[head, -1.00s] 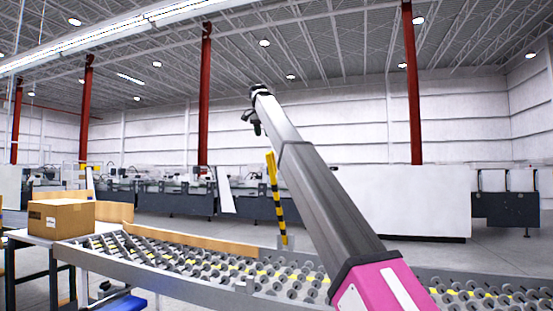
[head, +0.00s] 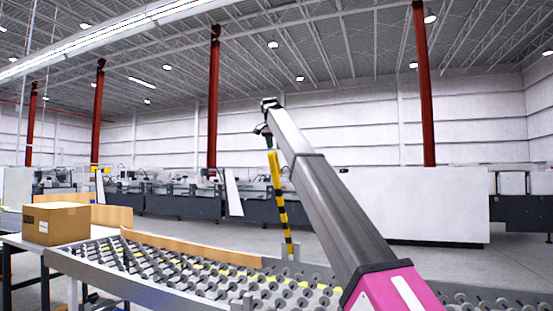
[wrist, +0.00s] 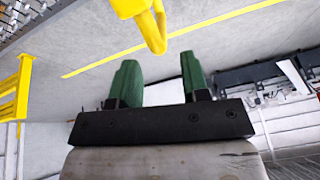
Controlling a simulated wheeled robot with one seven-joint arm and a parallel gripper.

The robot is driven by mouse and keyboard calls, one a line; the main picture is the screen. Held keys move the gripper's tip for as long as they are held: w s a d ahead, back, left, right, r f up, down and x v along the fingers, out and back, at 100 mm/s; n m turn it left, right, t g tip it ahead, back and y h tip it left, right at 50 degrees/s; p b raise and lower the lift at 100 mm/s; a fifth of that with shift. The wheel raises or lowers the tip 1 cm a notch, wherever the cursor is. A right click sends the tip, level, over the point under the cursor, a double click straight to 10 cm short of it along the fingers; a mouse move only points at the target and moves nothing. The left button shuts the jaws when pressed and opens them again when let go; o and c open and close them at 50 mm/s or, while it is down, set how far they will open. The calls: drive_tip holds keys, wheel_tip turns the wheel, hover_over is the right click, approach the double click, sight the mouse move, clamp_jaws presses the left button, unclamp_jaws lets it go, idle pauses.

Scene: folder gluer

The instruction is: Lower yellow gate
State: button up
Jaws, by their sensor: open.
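The yellow gate (head: 279,200) shows in the head view as an upright, slightly tilted arm with yellow and black stripes, just beyond the roller conveyor. My gripper (head: 267,137) is at the far end of my raised arm, close above the gate's top in the picture; the depth between them is hard to tell. In the wrist view my gripper (wrist: 158,65) is open, its two green fingers apart with nothing between them. A yellow bar with a rounded, bent end (wrist: 150,25), likely part of the gate, lies just beyond the fingertips.
The roller conveyor (head: 190,271) crosses the foreground beneath my arm. A cardboard box (head: 56,223) sits on a table at left. A yellow frame (wrist: 15,95) stands at the left of the wrist view. Machines and a white panel (head: 415,205) stand behind, across open floor.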

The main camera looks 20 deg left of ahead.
drive_tip(key=x, duration=0.6)
drive_tip(key=shift+f, duration=0.1)
clamp_jaws()
